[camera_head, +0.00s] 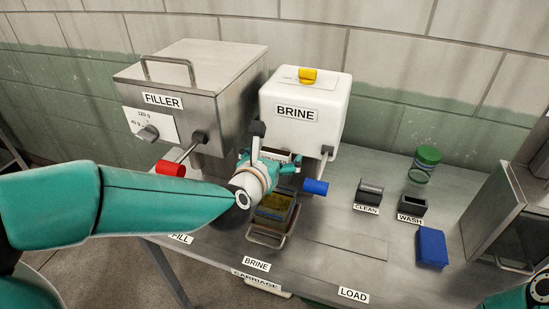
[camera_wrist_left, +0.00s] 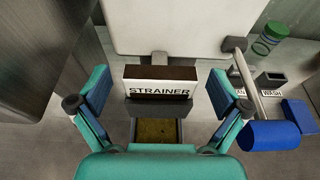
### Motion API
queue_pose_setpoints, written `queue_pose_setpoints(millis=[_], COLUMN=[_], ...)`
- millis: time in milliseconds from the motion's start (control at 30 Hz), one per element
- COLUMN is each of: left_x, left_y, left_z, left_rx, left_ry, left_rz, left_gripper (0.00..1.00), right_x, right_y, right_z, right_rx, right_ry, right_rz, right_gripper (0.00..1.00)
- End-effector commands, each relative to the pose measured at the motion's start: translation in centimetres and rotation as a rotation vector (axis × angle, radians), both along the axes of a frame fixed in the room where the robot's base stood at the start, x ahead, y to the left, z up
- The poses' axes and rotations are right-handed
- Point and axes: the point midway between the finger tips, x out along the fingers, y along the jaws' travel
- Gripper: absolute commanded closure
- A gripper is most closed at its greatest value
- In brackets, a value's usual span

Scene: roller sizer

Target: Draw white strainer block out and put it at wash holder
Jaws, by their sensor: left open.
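The strainer block (camera_wrist_left: 160,86), with a white front lettered STRAINER and a brown top, sits in a dark slot under the white BRINE box (camera_head: 300,110). In the head view my gripper and wrist mostly hide the block. My left gripper (camera_wrist_left: 158,92) is open, one teal finger to each side of the block with gaps between. It also shows in the head view (camera_head: 270,165), in front of the BRINE box. The wash holder (camera_head: 412,205) is a small dark open-topped box behind the WASH label, at the right of the table. My right gripper is out of view.
A tray (camera_head: 275,208) with yellowish contents sits below the block. The clean holder (camera_head: 370,192), a green-lidded jar (camera_head: 428,157) and a blue block (camera_head: 432,247) stand right. Red (camera_head: 170,168) and blue (camera_head: 315,187) lever handles flank the gripper. The table's middle right is clear.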

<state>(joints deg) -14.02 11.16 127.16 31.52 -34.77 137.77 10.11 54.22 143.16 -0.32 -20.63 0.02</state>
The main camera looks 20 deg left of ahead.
Motion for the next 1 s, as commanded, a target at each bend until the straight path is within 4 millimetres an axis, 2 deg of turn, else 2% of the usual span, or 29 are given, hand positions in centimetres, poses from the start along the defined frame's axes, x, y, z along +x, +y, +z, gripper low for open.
queue_pose_setpoints(millis=[100, 333, 700, 1000], left_x=[0.73, 0.77, 0.74, 0.74], left_y=[-0.03, -0.05, -0.03, 0.00], left_z=[-0.22, -0.28, -0.25, -0.08], left_rx=[0.000, 0.000, 0.000, 0.001], left_ry=[0.000, -0.001, -0.001, -0.002], left_rz=[0.000, -0.001, 0.000, 0.001], left_gripper=[0.00, 0.02, 0.63, 0.64], right_x=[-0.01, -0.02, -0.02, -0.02], right_y=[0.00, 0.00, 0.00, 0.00], right_z=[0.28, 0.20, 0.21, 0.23], right_rx=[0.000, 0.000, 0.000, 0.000], right_ry=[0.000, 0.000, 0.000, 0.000], right_rz=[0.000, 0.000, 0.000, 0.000], right_gripper=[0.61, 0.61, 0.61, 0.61])
